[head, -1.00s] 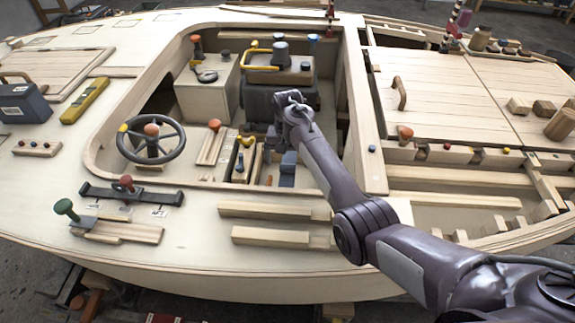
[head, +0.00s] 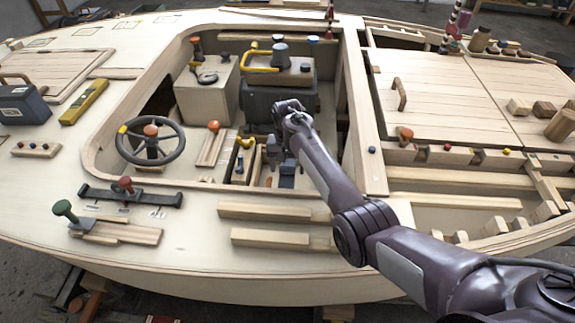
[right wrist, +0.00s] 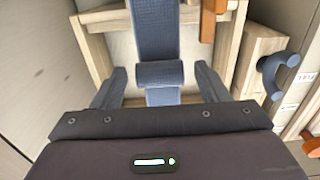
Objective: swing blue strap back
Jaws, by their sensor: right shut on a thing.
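The blue strap (head: 287,181) is in the open cockpit of the plywood hull, below my right wrist. In the right wrist view the strap (right wrist: 154,28) runs down from the top edge over a pale wooden frame to a thick blue roll at its near end. My left gripper is not in view.
A dark steering wheel (head: 151,143) stands left in the cockpit. A grey box with a yellow handle (head: 262,61) is behind my wrist. In the right wrist view a blue-grey hook-shaped handle (right wrist: 274,76) is at right. The cockpit's wooden rim (head: 361,130) runs close along my arm.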

